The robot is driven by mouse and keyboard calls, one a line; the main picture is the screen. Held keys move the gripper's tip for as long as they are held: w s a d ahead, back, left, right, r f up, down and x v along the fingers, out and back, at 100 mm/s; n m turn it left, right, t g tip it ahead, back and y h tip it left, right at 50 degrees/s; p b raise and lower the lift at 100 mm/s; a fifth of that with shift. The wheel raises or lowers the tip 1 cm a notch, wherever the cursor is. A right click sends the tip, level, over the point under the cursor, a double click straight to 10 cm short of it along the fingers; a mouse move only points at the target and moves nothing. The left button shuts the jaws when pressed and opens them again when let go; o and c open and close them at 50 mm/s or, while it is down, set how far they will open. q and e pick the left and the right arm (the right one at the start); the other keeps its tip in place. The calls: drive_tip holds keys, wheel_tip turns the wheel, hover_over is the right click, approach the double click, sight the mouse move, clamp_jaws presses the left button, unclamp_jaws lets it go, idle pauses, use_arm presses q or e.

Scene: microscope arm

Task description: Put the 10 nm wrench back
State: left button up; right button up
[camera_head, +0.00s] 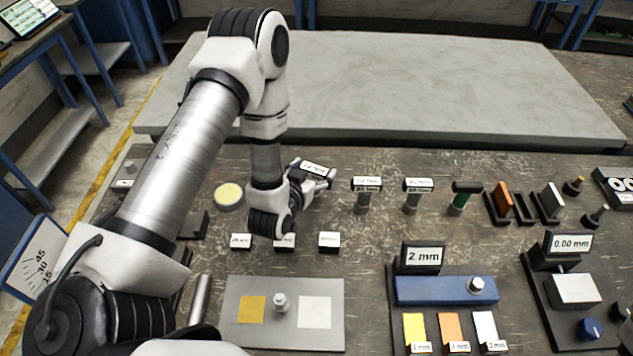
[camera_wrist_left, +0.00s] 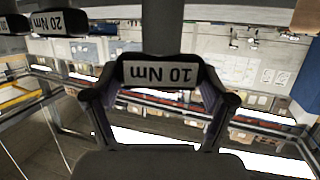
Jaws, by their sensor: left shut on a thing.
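The 10 Nm wrench shows in the left wrist view as a dark head with an upside-down "10 Nm" label (camera_wrist_left: 160,73) and a grey shaft above it. My left gripper (camera_wrist_left: 160,88) is shut on this head, one finger on each side. In the head view the wrench's label (camera_head: 314,168) shows at the tip of my left gripper (camera_head: 318,178), left of the other wrenches. Its lower shaft is hidden there, so I cannot tell whether it stands on the table. My right gripper is not in view.
Two labelled wrenches (camera_head: 366,186) (camera_head: 417,186) and a green-shafted tool (camera_head: 466,190) stand to the right. A grey plate (camera_head: 260,335) and a blue 2 mm block (camera_head: 430,290) are nearer. A raised grey slab (camera_head: 400,90) lies behind.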

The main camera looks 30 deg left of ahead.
sight(315, 179)
use_arm(q)
wheel_tip(315, 179, down, 3)
drive_tip(key=shift+w+d+f, duration=0.1)
drive_tip(key=shift+d, duration=0.05)
drive_tip(key=shift+f, duration=0.25)
drive_tip(key=shift+f, duration=0.1)
drive_tip(key=o, duration=1.4)
